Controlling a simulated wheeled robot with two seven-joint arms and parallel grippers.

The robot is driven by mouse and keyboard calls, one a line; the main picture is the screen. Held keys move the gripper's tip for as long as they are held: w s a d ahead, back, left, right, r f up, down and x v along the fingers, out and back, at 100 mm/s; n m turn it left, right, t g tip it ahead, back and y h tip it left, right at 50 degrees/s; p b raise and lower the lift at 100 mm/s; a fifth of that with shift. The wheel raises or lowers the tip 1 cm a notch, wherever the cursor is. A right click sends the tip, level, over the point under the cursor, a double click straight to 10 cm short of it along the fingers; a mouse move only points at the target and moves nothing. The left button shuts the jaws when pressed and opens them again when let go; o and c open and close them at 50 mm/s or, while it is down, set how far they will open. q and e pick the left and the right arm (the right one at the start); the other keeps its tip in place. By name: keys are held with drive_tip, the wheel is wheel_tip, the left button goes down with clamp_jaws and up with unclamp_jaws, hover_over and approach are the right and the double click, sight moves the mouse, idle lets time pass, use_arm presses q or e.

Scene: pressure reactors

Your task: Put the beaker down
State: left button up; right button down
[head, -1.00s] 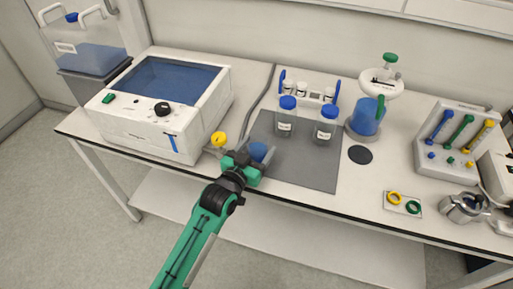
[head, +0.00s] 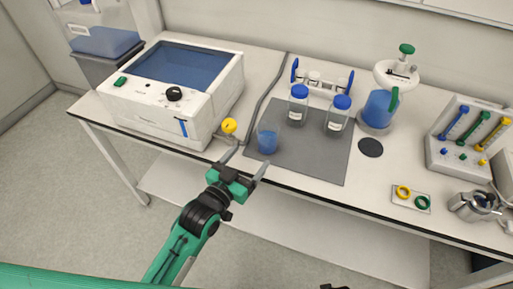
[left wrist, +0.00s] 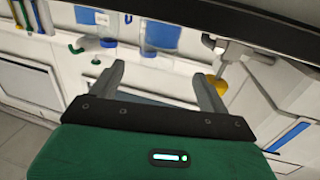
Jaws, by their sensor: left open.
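The small beaker (head: 267,142) with blue contents stands upright on the left part of the grey mat (head: 310,165), near the mat's left edge. My left gripper (head: 245,163) is open and empty in front of the beaker, at the table's front edge, with its fingers pointing toward the beaker but apart from it. In the left wrist view the open fingers (left wrist: 162,85) show with nothing between them, and I cannot make out the beaker there. My right gripper is not in view.
Two blue-capped bottles (head: 298,105) (head: 339,114) stand on the mat behind the beaker. A white box device (head: 175,95) with a yellow knob (head: 229,126) beside it is on the left. A dark disc (head: 370,147) lies right of the mat. The mat's front middle is clear.

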use_arm(q)
drive_tip(key=shift+v, duration=0.95)
